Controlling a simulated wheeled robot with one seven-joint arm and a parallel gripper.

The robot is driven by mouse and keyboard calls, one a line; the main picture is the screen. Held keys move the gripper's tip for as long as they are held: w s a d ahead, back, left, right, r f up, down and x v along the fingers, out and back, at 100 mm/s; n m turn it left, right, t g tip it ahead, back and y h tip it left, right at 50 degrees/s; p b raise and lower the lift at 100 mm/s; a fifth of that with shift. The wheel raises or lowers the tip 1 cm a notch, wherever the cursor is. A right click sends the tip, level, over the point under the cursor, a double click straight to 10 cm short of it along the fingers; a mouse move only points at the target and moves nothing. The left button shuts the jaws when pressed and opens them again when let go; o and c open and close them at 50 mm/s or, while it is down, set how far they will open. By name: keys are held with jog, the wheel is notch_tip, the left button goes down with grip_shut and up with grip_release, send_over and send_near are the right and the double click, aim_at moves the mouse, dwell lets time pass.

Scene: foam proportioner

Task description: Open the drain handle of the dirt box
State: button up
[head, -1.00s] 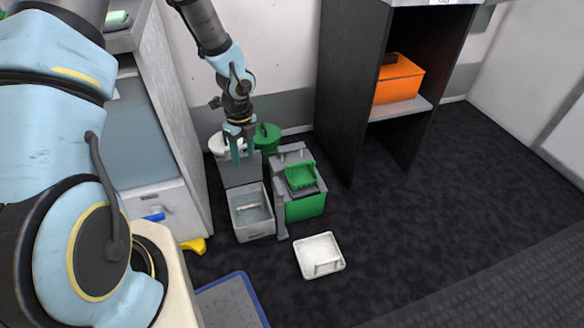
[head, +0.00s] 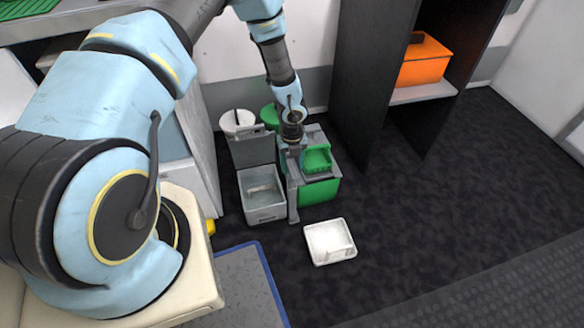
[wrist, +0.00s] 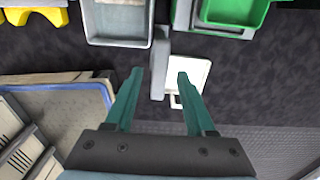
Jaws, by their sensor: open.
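A grey box (head: 264,207) with its lid (head: 252,148) raised stands on the floor in the head view; its near edge also shows in the wrist view (wrist: 118,40). Right beside it is a green-and-grey box (head: 318,192) with a green tray on top. Which is the dirt box is not marked. A grey upright bar (head: 293,205), perhaps the drain handle, stands between them and shows in the wrist view (wrist: 159,62). My gripper (wrist: 159,76) is open and empty. Its teal fingertips lie either side of the bar in the picture; contact cannot be told.
A white tray (head: 330,241) lies on the dark floor in front. A white lidded bucket (head: 236,121) stands behind the boxes. A dark shelf with an orange box (head: 424,62) is at right. A blue-edged mat (head: 245,285) lies at front left. The right floor is clear.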

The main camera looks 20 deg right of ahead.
jog(key=shift+f, duration=0.65)
grip_shut()
